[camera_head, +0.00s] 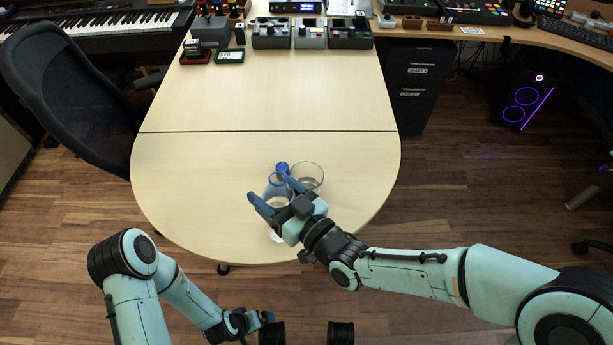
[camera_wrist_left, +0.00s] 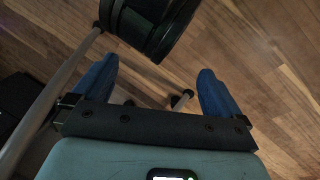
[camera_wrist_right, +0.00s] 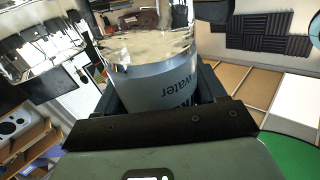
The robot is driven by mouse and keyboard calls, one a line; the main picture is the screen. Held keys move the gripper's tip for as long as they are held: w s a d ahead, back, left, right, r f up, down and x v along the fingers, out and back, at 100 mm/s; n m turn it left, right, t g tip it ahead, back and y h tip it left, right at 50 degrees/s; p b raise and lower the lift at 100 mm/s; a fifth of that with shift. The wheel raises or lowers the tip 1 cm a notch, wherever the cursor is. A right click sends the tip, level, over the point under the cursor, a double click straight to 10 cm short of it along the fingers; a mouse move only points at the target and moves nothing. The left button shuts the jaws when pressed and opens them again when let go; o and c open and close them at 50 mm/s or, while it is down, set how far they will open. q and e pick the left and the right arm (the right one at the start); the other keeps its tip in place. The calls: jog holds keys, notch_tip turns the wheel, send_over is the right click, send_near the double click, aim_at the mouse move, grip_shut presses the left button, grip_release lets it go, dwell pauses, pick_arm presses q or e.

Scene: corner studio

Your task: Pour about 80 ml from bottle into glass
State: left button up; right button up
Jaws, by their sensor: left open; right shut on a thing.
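The clear bottle (camera_head: 277,191) is near the front of the table, with a blue ring at its upper end and a blue cap-like piece (camera_head: 282,168) just behind it. My right gripper (camera_head: 273,194) is shut around the bottle. My left gripper (camera_wrist_left: 160,95) is open and empty, low in front of the table.
The pale table (camera_head: 230,110) is clear across its middle. Small boxed devices (camera_head: 290,35) line its far end. A black office chair (camera_head: 70,90) stands at the left, a dark drawer cabinet (camera_head: 415,80) at the right. Wood floor lies in front.

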pick_arm(q)
jog(key=shift+w+a+f+t+b, duration=0.2)
jog(key=shift+w+a+f+b, duration=0.15)
jog(key=shift+w+f, duration=0.25)
jog(key=shift+w+a+f+t+b, duration=0.2)
jog(key=shift+w+a+f+b, duration=0.2)
jog(key=shift+w, duration=0.4)
pick_arm(e)
jog(key=shift+n, duration=0.6)
